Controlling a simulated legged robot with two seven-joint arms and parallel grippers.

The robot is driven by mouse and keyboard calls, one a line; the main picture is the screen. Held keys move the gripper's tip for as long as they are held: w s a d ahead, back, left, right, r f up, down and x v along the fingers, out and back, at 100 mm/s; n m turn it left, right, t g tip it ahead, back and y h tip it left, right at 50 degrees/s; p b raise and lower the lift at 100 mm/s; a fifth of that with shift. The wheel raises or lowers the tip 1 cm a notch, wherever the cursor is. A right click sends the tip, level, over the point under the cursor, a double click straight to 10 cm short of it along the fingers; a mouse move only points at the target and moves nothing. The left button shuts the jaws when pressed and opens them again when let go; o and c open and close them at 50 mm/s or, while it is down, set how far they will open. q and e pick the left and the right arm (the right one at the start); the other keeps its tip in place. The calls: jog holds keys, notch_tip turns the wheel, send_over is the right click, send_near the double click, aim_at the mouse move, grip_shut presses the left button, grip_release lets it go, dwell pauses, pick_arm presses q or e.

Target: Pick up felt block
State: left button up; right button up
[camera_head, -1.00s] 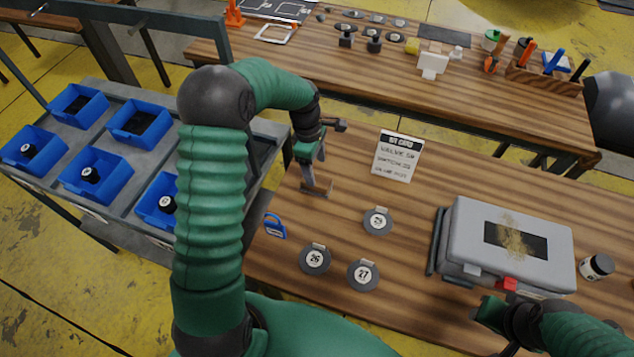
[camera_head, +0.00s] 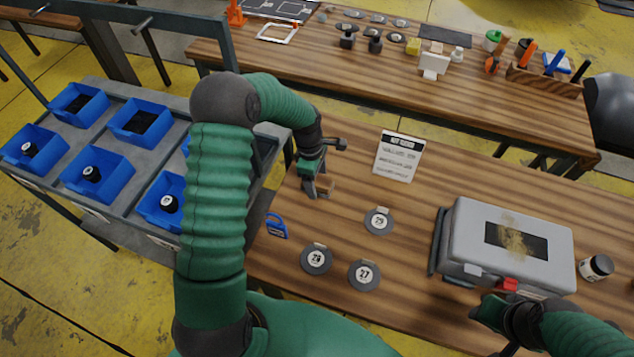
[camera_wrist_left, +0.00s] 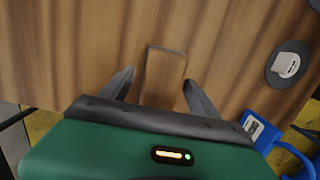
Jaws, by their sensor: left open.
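A brown block (camera_head: 326,184), likely the felt block, sits on the wooden table at my left gripper (camera_head: 316,188). In the left wrist view the block (camera_wrist_left: 163,78) is a wood-toned rectangle, close in colour to the table. The left gripper (camera_wrist_left: 160,88) is open, with one finger on each side of the block's near part and gaps between. The block's near end is partly hidden by the gripper body. My right gripper (camera_head: 485,308) is at the lower right, by the front of the grey case; its finger opening is unclear.
A blue padlock-like tag (camera_head: 276,226) lies left of several numbered grey discs (camera_head: 316,259). A grey case (camera_head: 508,245) fills the right side. A white sign (camera_head: 398,157) stands behind. Blue bins (camera_head: 97,178) stand on a cart at left. Table between sign and discs is clear.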

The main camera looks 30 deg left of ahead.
aim_at(319, 179)
pick_arm(q)
jog(key=shift+d, duration=0.25)
jog(key=shift+c, duration=0.4)
jog(key=shift+a, duration=0.1)
jog(key=c, duration=1.3)
jog(key=shift+r, duration=0.1)
jog(key=shift+r, duration=0.2)
notch_tip(319, 179, up, 4)
jog(key=shift+f, duration=0.25)
jog(key=s+d, duration=0.2)
jog(key=s, duration=0.2)
jog(key=s+d+r+b, duration=0.1)
jog(key=s+d, duration=0.2)
jog(key=s, duration=0.2)
jog(key=s+d, duration=0.3)
jog(key=s, duration=0.1)
jog(key=shift+s+d+r, duration=0.2)
jog(key=shift+s, duration=0.15)
